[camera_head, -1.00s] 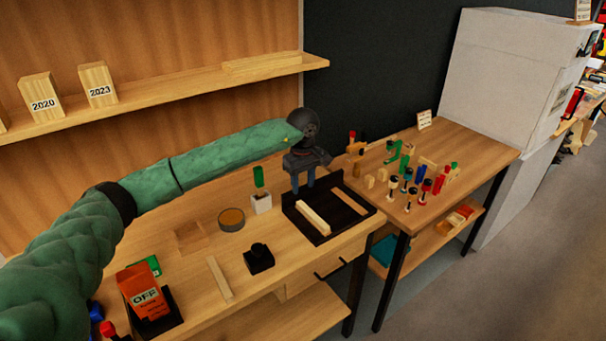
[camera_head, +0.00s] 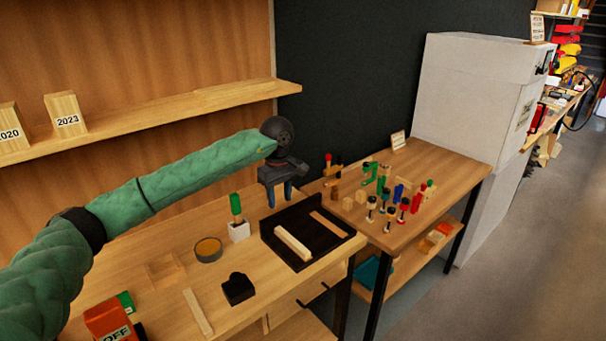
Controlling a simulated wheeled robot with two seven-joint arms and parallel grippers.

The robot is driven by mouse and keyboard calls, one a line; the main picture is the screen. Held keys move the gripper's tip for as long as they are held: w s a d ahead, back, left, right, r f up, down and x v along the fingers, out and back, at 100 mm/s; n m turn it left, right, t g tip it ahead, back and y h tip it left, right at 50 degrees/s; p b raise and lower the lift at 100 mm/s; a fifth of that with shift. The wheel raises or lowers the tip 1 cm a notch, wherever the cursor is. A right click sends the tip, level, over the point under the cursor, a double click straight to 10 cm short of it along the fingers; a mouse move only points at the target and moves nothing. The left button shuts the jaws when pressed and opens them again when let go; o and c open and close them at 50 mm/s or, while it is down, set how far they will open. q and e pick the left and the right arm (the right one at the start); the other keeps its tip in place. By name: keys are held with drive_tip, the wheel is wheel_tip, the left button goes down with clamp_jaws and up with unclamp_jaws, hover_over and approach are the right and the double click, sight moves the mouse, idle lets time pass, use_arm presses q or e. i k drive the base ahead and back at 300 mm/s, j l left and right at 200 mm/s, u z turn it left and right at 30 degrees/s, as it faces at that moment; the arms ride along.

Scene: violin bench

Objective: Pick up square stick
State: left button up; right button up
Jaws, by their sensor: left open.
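A pale square stick (camera_head: 293,243) lies in the black tray (camera_head: 300,262) on the workbench. A thinner, browner strip (camera_head: 328,223) lies in the same tray to its right. Another light strip (camera_head: 197,312) lies on the bench at the front. My right gripper is not in view.
A white holder with a green-handled tool (camera_head: 238,229), a round tin (camera_head: 208,250) and a black block (camera_head: 238,289) stand left of the tray. A second table (camera_head: 440,180) with several small coloured tools is at the right. A shelf (camera_head: 180,108) runs along the wall.

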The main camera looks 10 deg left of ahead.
sight(205, 326)
drive_tip(key=k, duration=1)
